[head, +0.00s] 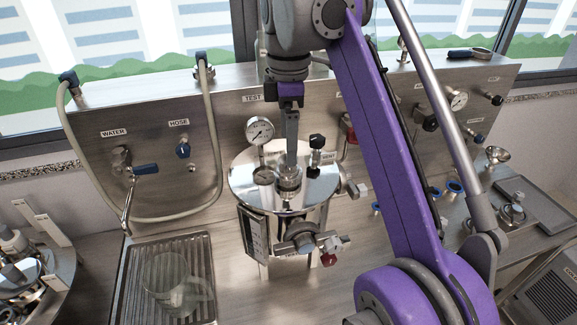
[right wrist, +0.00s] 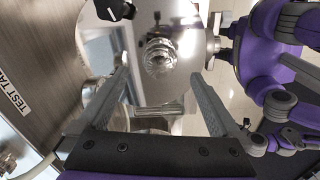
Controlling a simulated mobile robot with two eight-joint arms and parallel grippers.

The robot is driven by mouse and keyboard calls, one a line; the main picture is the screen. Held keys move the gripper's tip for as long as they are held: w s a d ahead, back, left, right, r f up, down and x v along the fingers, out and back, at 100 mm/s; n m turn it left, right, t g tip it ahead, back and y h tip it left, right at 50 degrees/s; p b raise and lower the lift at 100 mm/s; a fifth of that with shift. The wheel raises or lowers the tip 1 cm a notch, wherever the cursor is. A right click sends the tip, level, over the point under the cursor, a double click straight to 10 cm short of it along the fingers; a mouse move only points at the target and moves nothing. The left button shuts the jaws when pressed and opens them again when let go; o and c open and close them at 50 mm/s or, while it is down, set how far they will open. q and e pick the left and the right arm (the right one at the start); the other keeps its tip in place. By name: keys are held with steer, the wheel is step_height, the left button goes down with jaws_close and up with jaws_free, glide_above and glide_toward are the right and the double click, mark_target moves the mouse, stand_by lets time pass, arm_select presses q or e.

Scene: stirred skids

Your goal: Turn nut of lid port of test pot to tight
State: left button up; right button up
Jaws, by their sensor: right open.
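The test pot (head: 242,184) stands on the steel bench, a metal vessel with a shiny round lid. The nut of its lid port (head: 289,181) is a small ribbed metal piece near the middle of the lid. In the right wrist view the nut (right wrist: 159,56) lies just past the fingertips, roughly in line with the gap between them. My right gripper (head: 291,160) points down over the lid, close above the nut. In the right wrist view its fingers (right wrist: 163,76) are wide apart with nothing between them. Contact with the nut cannot be told. My left gripper is not in view.
A pressure gauge (head: 259,131) and a black-knobbed valve (head: 316,142) rise from the lid close beside the fingers. A steel back panel (head: 230,115) with hoses stands behind. A glass jug (head: 172,280) sits in the ribbed sink tray (head: 200,250) at left.

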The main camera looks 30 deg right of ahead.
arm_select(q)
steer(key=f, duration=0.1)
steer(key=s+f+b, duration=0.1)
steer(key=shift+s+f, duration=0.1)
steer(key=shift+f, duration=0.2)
arm_select(e)
step_height(320, 180, down, 7)
steer(key=shift+r, duration=0.15)
steer(key=c, duration=1.3)
